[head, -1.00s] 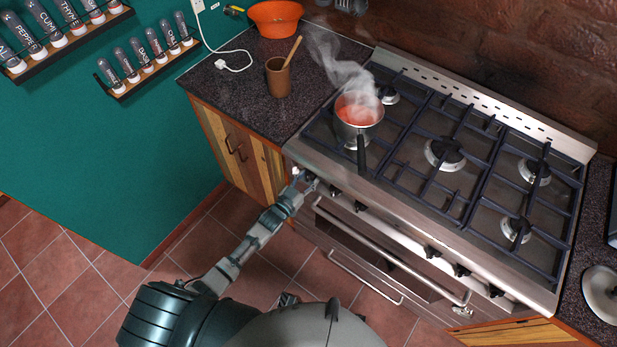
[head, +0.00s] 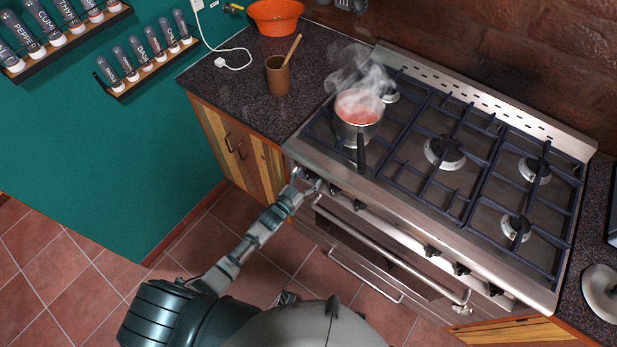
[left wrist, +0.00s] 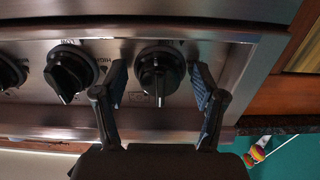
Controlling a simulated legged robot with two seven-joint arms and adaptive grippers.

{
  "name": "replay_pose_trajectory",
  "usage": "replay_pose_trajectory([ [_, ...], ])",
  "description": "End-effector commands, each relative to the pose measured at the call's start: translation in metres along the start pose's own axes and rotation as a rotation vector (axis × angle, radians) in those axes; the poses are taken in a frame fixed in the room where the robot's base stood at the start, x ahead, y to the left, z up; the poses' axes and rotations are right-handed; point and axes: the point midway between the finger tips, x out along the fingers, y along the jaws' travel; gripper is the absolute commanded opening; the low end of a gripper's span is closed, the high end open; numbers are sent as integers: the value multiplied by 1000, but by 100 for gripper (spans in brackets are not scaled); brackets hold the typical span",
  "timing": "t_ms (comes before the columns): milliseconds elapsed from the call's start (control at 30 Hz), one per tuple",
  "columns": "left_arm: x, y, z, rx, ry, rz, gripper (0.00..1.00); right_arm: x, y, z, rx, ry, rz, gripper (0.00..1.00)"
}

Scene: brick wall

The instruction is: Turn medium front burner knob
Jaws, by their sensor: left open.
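My left gripper (head: 308,180) is at the left end of the stove's front panel. In the left wrist view the open gripper (left wrist: 157,78) has one finger on each side of a black knob (left wrist: 160,72), the endmost one, with visible gaps to it. A second black knob (left wrist: 70,74) is just outside the left finger, and a third is cut off at the picture's edge. In the head view more knobs (head: 431,251) run along the panel to the right. I cannot tell which knob is the medium front burner's. My right gripper is not in view.
A steaming saucepan (head: 360,116) stands on the left of the stove top (head: 400,205), its black handle pointing towards the front. The oven handle (head: 390,252) runs below the knobs. A brown cup (head: 278,78) and orange bowl (head: 275,16) are on the counter (head: 225,92).

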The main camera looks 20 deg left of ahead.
Motion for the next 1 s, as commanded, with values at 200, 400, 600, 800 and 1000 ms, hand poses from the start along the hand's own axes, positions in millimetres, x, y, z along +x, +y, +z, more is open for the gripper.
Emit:
replay_pose_trajectory([
  [200, -21, 0, 1, -1, -2, -1, 70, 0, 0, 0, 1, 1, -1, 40],
  [400, -66, 0, 2, -1, -3, 0, 70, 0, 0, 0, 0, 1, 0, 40],
  [600, -102, -1, 3, -1, -5, 0, 70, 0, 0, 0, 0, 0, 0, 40],
  [800, -118, 0, 2, -1, -3, 0, 70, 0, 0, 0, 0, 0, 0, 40],
  [1000, -119, -1, 2, -1, -2, 0, 70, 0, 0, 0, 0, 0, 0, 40],
])
